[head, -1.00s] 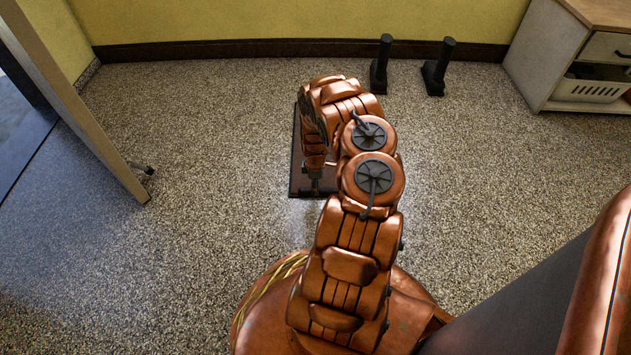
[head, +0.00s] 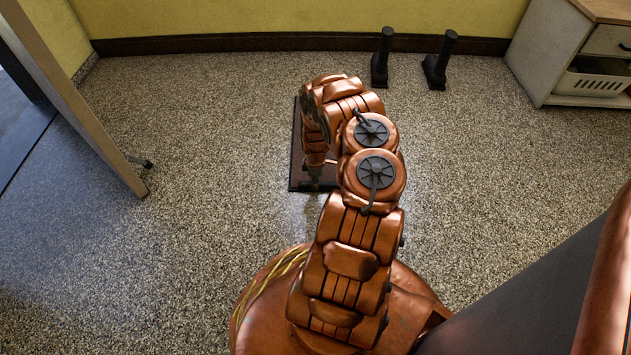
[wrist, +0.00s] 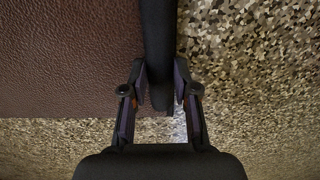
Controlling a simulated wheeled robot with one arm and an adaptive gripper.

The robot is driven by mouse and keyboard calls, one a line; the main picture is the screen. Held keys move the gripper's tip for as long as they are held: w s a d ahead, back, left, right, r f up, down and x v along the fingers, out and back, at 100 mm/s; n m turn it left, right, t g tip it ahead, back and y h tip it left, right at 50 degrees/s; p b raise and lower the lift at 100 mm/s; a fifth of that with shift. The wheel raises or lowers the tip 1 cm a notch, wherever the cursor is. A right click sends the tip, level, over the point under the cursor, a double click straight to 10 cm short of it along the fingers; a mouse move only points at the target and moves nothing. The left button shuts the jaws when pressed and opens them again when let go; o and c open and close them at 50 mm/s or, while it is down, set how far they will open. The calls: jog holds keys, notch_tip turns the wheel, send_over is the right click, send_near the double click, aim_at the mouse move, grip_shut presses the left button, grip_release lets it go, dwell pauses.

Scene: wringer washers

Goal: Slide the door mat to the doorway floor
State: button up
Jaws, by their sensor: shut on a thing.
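The door mat (head: 297,165) is a dark brown panel with a black edge, lying on the speckled floor and largely hidden under my arm in the head view. In the wrist view, its brown leathery surface (wrist: 70,60) fills the upper left, with a thick black rim along its right side. My gripper (wrist: 160,88) is shut on that black rim, one finger on each side. In the head view, my gripper (head: 313,182) is small and low at the mat's near edge. The doorway floor (head: 18,125) shows as a darker, smoother area at the far left.
An open door (head: 75,105) juts in from the left, with a small dark fitting at its lower end. Two black posts (head: 382,58) (head: 437,62) stand near the back wall. A white cabinet (head: 545,55) is at the back right. Speckled floor between door and mat is clear.

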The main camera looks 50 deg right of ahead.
grip_shut()
jog(key=shift+a, duration=0.1)
